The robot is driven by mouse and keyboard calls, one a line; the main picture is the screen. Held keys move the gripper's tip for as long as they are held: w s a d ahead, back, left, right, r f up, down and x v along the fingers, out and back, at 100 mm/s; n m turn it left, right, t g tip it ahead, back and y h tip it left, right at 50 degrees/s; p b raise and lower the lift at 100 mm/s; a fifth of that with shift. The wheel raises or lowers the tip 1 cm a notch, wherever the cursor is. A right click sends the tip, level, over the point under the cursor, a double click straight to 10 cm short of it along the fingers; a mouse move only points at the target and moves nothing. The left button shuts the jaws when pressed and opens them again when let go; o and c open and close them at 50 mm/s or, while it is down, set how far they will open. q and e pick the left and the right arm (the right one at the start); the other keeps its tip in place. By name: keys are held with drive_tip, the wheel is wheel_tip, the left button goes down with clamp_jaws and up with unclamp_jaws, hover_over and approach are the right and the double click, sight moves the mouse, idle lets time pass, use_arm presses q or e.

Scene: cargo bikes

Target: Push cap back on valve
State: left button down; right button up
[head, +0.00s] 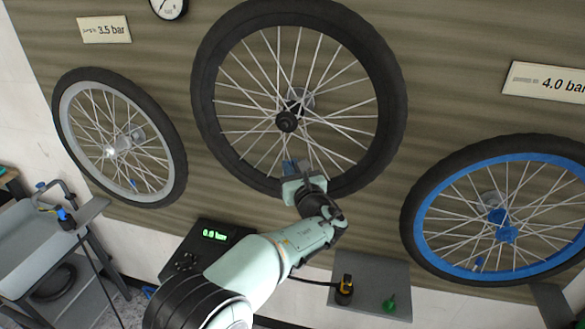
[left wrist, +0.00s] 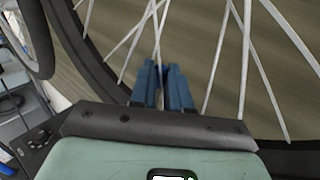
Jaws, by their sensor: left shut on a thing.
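The big black-rimmed wheel (head: 208,80) hangs on the wall in the middle of the head view. My left gripper (head: 290,166) is at the inner side of its rim, near the bottom. Its blue fingers (left wrist: 162,88) point up among the spokes in the left wrist view. They are shut on a small pale thing (left wrist: 160,97), mostly hidden between them; I cannot tell whether it is the cap or the valve. A green piece (head: 389,304) lies on the grey shelf (head: 372,271); I cannot tell whether it is a cap. My right gripper is out of view.
A smaller grey-rimmed wheel (head: 66,108) hangs left and a blue-rimmed wheel (head: 427,224) right. A black-and-yellow hose head (head: 344,290) stands on the shelf. A black box with a green display (head: 215,236) sits left of my arm. A grey trolley (head: 32,240) stands at far left.

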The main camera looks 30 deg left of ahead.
use_arm(q)
drive_tip(key=shift+f, duration=0.4)
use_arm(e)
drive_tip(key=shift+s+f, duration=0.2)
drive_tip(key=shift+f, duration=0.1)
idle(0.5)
use_arm(q)
drive_tip(key=c, duration=0.7)
unclamp_jaws()
drive_tip(key=shift+d, duration=0.1)
drive_tip(key=shift+b+v, duration=1.2)
drive_tip(key=shift+v, duration=3.75)
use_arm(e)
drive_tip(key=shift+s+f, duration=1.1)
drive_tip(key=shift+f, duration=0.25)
use_arm(q)
drive_tip(key=shift+r, duration=0.1)
